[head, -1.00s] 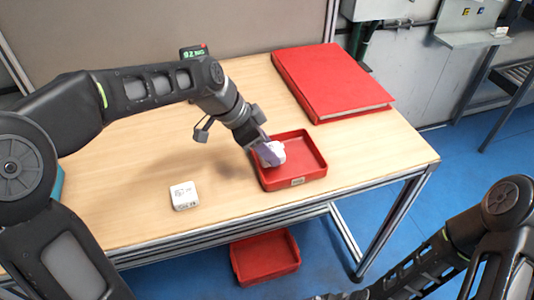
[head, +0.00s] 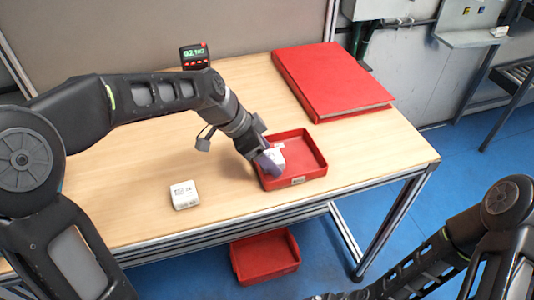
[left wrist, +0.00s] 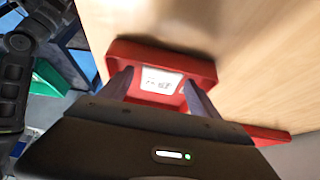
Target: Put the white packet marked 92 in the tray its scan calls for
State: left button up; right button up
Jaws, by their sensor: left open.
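A white packet (head: 278,155) with dark print is at the left part of the red tray (head: 313,147) on the table. In the left wrist view, the packet (left wrist: 162,80) lies between my spread fingers, inside the tray (left wrist: 205,68); its print is too small to read surely. My left gripper (head: 268,162) is open around the packet and partly hides it. A small scan display (head: 195,56) at the back of the table shows green text that seems to start with 92. My right arm enters at lower right, its gripper out of frame.
Another white packet (head: 184,195) lies on the table left of the tray. A large red binder-like box (head: 330,82) lies at the back right. A second red tray (head: 265,257) sits low, below the table's front edge. The table right of the tray is clear.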

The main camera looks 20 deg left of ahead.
pick_arm(q)
jog(key=shift+r, duration=0.15)
jog(key=v, duration=1.2)
dwell(0.3)
